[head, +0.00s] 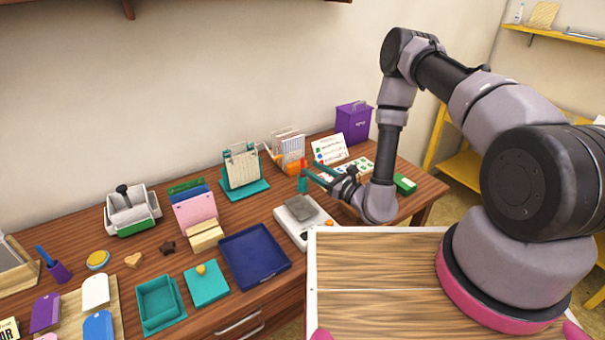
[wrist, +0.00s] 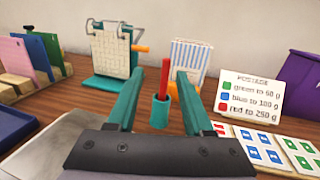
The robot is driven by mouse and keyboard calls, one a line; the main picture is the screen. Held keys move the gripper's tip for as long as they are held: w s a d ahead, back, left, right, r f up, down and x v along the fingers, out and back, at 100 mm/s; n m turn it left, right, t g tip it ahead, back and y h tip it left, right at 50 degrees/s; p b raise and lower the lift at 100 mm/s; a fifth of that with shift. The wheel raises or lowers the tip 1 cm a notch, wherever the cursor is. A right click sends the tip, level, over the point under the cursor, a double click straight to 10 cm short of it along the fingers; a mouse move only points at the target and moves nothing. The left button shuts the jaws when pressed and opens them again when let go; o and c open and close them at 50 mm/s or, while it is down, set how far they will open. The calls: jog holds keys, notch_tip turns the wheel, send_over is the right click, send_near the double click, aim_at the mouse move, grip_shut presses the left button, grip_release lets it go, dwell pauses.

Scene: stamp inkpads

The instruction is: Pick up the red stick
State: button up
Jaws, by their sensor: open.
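The red stick (wrist: 165,77) stands upright in a small teal cup (wrist: 160,111) in the wrist view. In the head view, the stick (head: 304,166) shows small above the cup (head: 302,184), just left of my gripper (head: 314,173). My gripper's two teal fingers, also in the wrist view (wrist: 156,84), are spread open. The stick and cup appear between the fingers, toward the tips. Nothing is held. I cannot tell whether the stick is fully inside the jaws or just beyond them.
Behind the stick are a calendar stand (wrist: 112,52) and a striped card holder (wrist: 190,58). A postage sign (wrist: 250,92) and stamp sheets (wrist: 262,150) lie to the right. A grey scale (head: 291,226) is close to the arm. A blue tray (head: 254,257) lies further left.

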jog(key=shift+s+d+f+m+h, duration=0.15)
jog(key=shift+d+f+m+h, duration=0.1)
jog(key=shift+f, duration=0.35)
jog(key=shift+s+d+f+m+h, duration=0.15)
jog(key=shift+f+h, duration=0.1)
jog(key=shift+f, duration=0.3)
jog(key=shift+w+f+t, duration=0.1)
jog(key=shift+f+t, duration=0.2)
jog(key=shift+f, duration=0.1)
jog(key=x, duration=1)
jog(key=shift+w+f, duration=0.15)
jog(key=shift+w, duration=0.15)
grip_shut()
